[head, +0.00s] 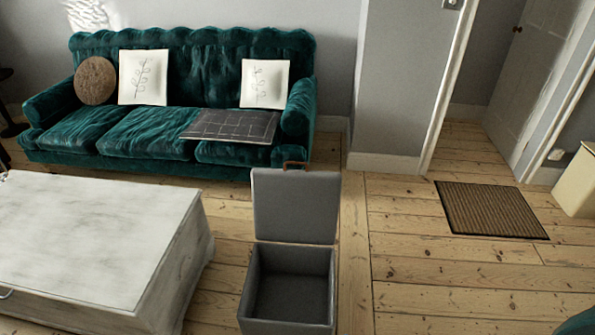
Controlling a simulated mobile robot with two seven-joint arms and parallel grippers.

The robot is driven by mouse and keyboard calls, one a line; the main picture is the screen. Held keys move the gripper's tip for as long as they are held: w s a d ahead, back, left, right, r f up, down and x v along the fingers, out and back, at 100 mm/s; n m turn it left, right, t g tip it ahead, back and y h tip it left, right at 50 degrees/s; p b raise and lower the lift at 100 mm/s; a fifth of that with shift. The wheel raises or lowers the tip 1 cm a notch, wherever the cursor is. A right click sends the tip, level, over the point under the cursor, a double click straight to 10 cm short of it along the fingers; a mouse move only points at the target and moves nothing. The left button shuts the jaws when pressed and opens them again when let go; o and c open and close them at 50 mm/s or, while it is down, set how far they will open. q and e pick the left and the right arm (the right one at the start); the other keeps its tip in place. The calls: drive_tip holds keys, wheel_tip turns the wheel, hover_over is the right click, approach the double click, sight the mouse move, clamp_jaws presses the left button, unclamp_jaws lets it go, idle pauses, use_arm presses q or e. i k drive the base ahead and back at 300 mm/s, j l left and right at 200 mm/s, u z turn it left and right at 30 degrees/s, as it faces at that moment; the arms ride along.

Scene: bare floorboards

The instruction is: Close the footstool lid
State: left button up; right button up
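A grey footstool (245,300) stands on the floorboards at the bottom middle of the head view. Its lid (296,207) is open and stands upright at the far side of the box. A small brown loop or handle (293,164) shows at the lid's top edge. The inside of the box looks empty, and its lower front is cut off by the picture's edge. Neither of my grippers shows in the head view.
A white coffee table or chest (85,235) stands close on the left. A green sofa (140,145) with cushions and a dark throw is behind. A brown doormat (490,210) lies to the right. Bare floor (440,285) is clear right of the footstool.

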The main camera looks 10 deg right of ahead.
sight(301, 206)
drive_tip(key=k, duration=0.45)
drive_tip(key=k+u, duration=0.3)
drive_tip(key=k+j+u, duration=0.35)
drive_tip(key=k, duration=0.15)
drive_tip(key=l+u, duration=0.15)
drive_tip(key=u, duration=1.65)
drive_tip(key=k+l+u, duration=0.1)
drive_tip(key=l, duration=0.2)
drive_tip(key=l+u, duration=0.1)
drive_tip(key=l, duration=0.25)
drive_tip(key=k+l+u, duration=0.15)
drive_tip(key=l, duration=0.15)
drive_tip(key=k+l, duration=0.2)
drive_tip(key=l, duration=0.3)
drive_tip(key=k+l, duration=0.2)
drive_tip(key=l, duration=0.35)
drive_tip(key=k+l, duration=0.2)
drive_tip(key=l, duration=0.3)
drive_tip(key=k+l, duration=0.2)
drive_tip(key=l, duration=0.3)
drive_tip(key=k+l, duration=0.2)
drive_tip(key=l, duration=0.35)
drive_tip(key=k+l, duration=0.15)
drive_tip(key=l, duration=0.35)
drive_tip(key=k+l, duration=0.2)
drive_tip(key=l, duration=0.35)
drive_tip(key=k+l, duration=0.2)
drive_tip(key=l, duration=0.3)
